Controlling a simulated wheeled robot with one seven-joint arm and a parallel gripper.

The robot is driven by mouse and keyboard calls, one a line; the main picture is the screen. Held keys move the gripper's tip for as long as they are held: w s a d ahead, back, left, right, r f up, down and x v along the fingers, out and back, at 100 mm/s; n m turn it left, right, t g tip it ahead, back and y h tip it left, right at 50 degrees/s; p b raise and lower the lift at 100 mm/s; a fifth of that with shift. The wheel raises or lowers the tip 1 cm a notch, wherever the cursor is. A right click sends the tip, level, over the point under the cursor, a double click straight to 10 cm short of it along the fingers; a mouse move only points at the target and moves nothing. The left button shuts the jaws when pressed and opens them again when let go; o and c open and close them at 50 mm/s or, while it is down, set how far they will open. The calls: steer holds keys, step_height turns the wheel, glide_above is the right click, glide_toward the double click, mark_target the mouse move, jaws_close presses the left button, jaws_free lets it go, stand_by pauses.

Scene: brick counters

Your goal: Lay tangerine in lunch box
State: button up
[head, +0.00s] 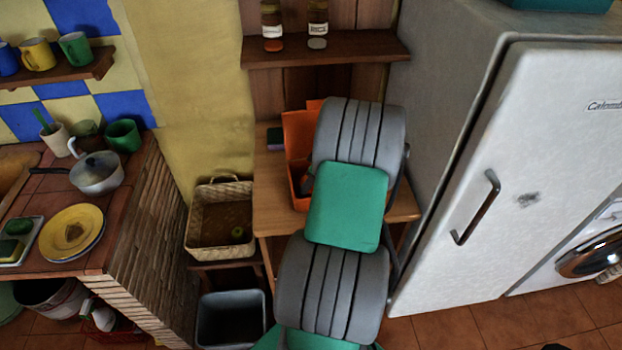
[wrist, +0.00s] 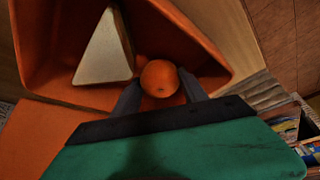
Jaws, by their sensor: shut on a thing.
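The orange lunch box (wrist: 215,45) is open in the wrist view, with a pale triangular wedge (wrist: 105,52) inside on the left. The tangerine (wrist: 159,76) sits between the two grey fingers of my gripper (wrist: 160,86), which is shut on it. Tangerine and fingertips appear within the box opening, to the right of the wedge. I cannot tell whether the tangerine touches the box floor. In the head view the lunch box (head: 298,135) is on the wooden table, partly behind my arm. My arm hides the gripper and tangerine there.
The wooden table (head: 268,208) stands against the wall, below a shelf with two jars (head: 317,25). A dark sponge-like block (head: 275,138) lies left of the box. A wicker basket (head: 205,205) is to the left, and a white fridge (head: 510,150) is close on the right.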

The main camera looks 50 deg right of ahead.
steer(key=shift+f, duration=0.15)
steer(key=o, duration=0.9)
steer(key=shift+f, duration=0.1)
steer(key=o, duration=0.5)
